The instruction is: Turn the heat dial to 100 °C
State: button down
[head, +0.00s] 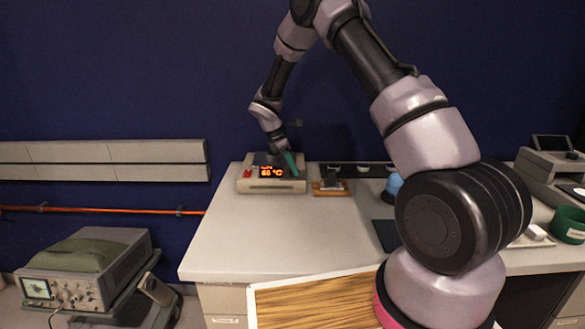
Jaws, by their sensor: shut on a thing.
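The beige heating unit (272,187) sits at the back left of the pale bench. Its front display (272,171) glows orange and seems to read 60 °C, with a smaller line above that is too small to read. A small red part (248,174) shows left of the display. My gripper (279,158) reaches down from above to the top of the unit, with a teal part showing at its right. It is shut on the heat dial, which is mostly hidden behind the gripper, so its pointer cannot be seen.
A small device on an orange-brown base (330,187) stands close to the unit's right. A blue rounded object (394,186) is farther right, partly behind my arm. The bench top (240,240) in front of the unit is clear. An oscilloscope (75,285) stands lower left.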

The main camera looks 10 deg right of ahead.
jog(key=m+g, duration=0.1)
jog(key=m, duration=0.1)
jog(key=m+g, duration=0.1)
jog(key=m, duration=0.2)
jog(key=shift+w+m, duration=0.2)
jog(key=shift+m, duration=0.1)
jog(key=m+g, duration=0.1)
jog(key=m, duration=0.1)
jog(key=m+y, duration=0.1)
jog(key=m, duration=0.2)
jog(key=shift+w+d+g+y, duration=0.1)
jog(key=shift+g+y, duration=0.2)
jog(key=shift+g, duration=0.1)
jog(key=m+y, duration=0.1)
jog(key=m, duration=0.2)
jog(key=m+g, duration=0.1)
jog(key=m, duration=0.1)
jog(key=shift+d+m+y, duration=0.15)
jog(key=shift+m+y, duration=1.15)
jog(key=shift+m, duration=1.4)
jog(key=shift+d, duration=0.1)
jog(key=shift+c, duration=2.3)
grip_release()
